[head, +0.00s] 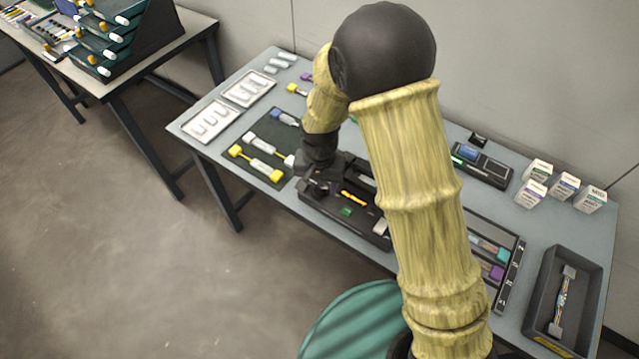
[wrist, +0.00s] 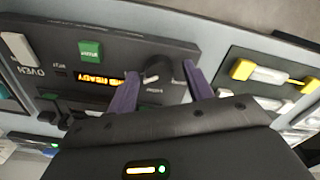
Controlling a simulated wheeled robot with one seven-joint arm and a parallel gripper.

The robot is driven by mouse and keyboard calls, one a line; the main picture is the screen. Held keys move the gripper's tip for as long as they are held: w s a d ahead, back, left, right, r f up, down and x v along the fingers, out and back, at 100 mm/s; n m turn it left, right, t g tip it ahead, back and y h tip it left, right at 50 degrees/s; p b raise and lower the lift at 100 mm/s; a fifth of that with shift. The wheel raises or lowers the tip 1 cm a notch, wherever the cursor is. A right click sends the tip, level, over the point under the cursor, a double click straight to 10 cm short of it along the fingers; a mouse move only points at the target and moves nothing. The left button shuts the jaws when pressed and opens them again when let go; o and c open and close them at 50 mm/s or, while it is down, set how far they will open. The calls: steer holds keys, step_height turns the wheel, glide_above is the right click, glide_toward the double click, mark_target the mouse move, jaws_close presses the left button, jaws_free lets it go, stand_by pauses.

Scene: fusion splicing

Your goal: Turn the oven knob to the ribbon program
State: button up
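The dark round oven knob (wrist: 157,68) sits on the black splicer panel in the wrist view. Small labels surround it, too blurred to read surely. My gripper (wrist: 160,90) has its two purple fingers apart, one on each side of the knob, with visible gaps beside it. In the head view my gripper (head: 314,186) is over the left end of the black splicer (head: 348,218) and hides the knob. An amber display (wrist: 95,79) beside the knob reads READY. The word OVEN shows at the panel's far left in the wrist view.
A green button (wrist: 90,50) and a white key (wrist: 17,47) are on the panel. A dark mat (head: 240,165) with yellow-ended and white pieces lies left of the splicer. A dark tray (head: 540,290) and several small boxes (head: 537,170) stand at the right.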

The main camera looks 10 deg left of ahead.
mark_target(320, 188)
step_height(320, 188, up, 17)
steer(key=shift+r, duration=0.2)
stand_by(0.6)
steer(key=shift+d, duration=0.1)
steer(key=s+d+r+t+p, duration=0.1)
steer(key=s+d+p, duration=0.2)
steer(key=d, duration=0.9)
steer(key=s+d+r+t+p, duration=0.1)
steer(key=s+d+r+p, duration=0.1)
steer(key=d, duration=1.1)
steer(key=shift+s+d+t+p, duration=0.2)
steer(key=shift+s+t+p, duration=0.1)
steer(key=shift+s+p, duration=0.75)
